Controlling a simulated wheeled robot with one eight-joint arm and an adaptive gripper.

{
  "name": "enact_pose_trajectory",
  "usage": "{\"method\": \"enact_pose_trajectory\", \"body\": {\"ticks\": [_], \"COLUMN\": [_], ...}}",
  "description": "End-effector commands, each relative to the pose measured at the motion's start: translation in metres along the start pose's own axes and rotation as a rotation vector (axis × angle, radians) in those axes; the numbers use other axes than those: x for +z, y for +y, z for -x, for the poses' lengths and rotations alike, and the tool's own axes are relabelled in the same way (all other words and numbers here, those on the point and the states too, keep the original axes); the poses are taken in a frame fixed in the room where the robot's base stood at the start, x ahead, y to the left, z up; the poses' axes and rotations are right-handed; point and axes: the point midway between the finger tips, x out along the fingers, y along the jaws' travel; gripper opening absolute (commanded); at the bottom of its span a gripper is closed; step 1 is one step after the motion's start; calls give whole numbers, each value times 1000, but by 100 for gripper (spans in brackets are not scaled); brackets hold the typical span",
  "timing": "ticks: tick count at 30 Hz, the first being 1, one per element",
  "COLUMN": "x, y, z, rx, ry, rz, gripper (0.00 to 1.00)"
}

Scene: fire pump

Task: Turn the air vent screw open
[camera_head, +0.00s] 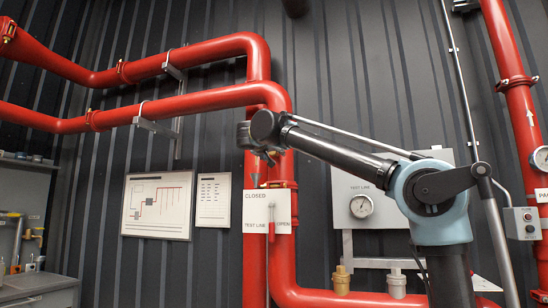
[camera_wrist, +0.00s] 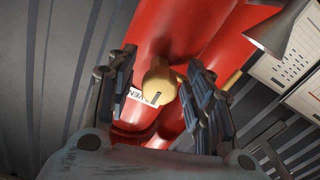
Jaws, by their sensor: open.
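The brass air vent screw (camera_wrist: 158,84), with a dark slot in its face, shows in the wrist view in front of the red pipes. A white label (camera_wrist: 143,97), partly covered, sits beside it. My gripper (camera_wrist: 160,72) is open, with one finger on each side of the screw. I cannot tell whether either finger touches it. In the head view my gripper (camera_head: 261,150) is at the red vertical pipes, above the test line sign, and hides the screw there.
A grey cone (camera_wrist: 282,28) hangs close by on the right in the wrist view. Red pipes (camera_head: 282,225) stand behind my gripper. A gauge panel (camera_head: 350,187) is right, and wall charts (camera_head: 158,206) are left.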

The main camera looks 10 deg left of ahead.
Motion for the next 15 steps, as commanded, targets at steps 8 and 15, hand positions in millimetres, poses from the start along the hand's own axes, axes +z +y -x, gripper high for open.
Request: {"method": "enact_pose_trajectory", "body": {"ticks": [8,15], "x": [0,0], "y": [0,0], "z": [0,0], "rx": [0,-1], "ry": [0,0], "rz": [0,0], "gripper": [25,2]}}
